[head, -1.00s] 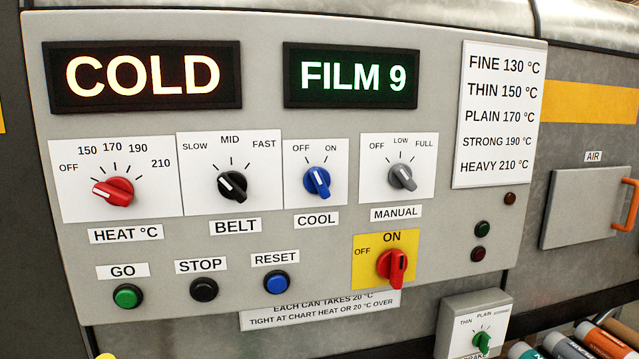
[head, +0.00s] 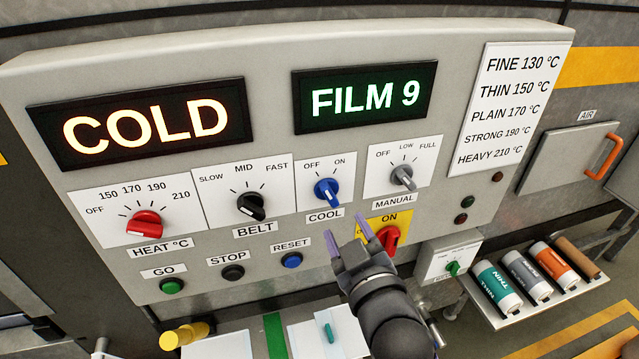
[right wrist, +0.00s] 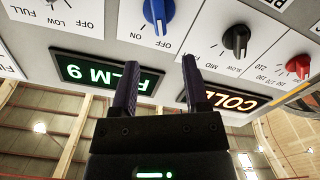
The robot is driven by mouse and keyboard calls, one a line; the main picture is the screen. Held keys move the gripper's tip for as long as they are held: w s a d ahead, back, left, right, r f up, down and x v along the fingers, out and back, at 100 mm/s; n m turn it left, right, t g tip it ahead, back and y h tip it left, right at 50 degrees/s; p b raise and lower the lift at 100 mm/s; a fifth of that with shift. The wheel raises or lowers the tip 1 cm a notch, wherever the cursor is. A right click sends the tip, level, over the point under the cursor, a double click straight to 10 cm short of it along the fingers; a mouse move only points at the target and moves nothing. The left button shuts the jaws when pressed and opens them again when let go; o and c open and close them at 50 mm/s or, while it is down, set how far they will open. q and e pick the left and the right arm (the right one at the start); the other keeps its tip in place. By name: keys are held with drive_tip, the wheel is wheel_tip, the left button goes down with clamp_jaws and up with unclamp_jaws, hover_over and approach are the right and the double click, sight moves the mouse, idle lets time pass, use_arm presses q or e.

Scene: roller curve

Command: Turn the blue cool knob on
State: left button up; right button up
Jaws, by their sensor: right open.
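The blue cool knob (head: 327,190) sits on a white plate marked OFF and ON, above the COOL label on the grey panel (head: 300,225). Its pointer position is hard to read. It also shows upside down at the top of the right wrist view (right wrist: 157,14). My right gripper (head: 346,232) is open and empty. It is just below the knob and slightly right of it, apart from it, with its two purple-grey fingers pointing up toward the panel. In the right wrist view the fingers (right wrist: 161,78) stand apart. My left gripper is not in view.
Neighbouring controls are the black belt knob (head: 250,206), the grey manual knob (head: 403,177), the red on/off switch (head: 388,240) and the blue reset button (head: 291,261). The switch is close to my right gripper. Several cans (head: 497,285) lie on a rack at right.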

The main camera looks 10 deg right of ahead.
sight(329, 196)
drive_tip(key=w, duration=0.8)
drive_tip(key=shift+a+p, duration=0.1)
drive_tip(key=shift+p, duration=0.3)
drive_tip(key=shift+f, duration=0.1)
clamp_jaws()
